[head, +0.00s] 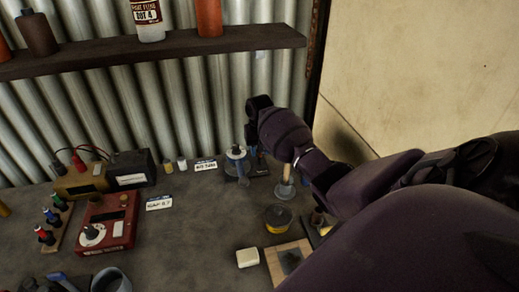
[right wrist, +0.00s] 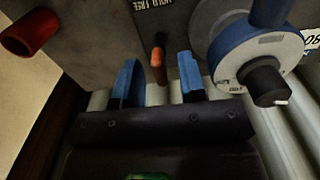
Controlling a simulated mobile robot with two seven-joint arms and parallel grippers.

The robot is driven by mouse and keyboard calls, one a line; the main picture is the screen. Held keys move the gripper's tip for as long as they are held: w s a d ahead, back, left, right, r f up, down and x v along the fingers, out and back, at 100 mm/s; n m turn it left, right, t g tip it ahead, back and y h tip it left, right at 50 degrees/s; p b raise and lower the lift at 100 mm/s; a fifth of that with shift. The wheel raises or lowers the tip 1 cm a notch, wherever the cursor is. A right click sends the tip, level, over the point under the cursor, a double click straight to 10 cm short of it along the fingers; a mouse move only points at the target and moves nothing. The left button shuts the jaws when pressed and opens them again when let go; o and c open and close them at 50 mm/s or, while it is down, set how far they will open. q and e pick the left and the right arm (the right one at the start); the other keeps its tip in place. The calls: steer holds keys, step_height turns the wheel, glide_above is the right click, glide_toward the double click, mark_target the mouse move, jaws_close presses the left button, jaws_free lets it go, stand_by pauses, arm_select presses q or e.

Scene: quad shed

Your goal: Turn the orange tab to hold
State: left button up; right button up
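The orange tab (right wrist: 158,58) shows in the right wrist view on a dark pivot, below a plate (right wrist: 153,12) printed "HOLD FREE". My right gripper (right wrist: 158,66) has two blue fingers, one on each side of the tab, with a visible gap on both sides. It is open and holds nothing. In the head view my right arm reaches in from the right, and its gripper (head: 258,158) is at the small instrument with a blue-ringed dial (head: 236,153). The arm hides the tab there. I cannot make out my left gripper.
The blue-ringed dial with a black knob (right wrist: 266,84) is close to the right finger. A red cylinder (right wrist: 32,32) is at the upper left. On the bench are a red meter (head: 105,222), a yellow tin (head: 278,217) and a white block (head: 248,257). A shelf (head: 160,50) hangs above.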

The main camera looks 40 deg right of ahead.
step_height(320, 180, up, 11)
steer(key=shift+b, duration=0.35)
steer(key=shift+f, duration=0.15)
stand_by(0.7)
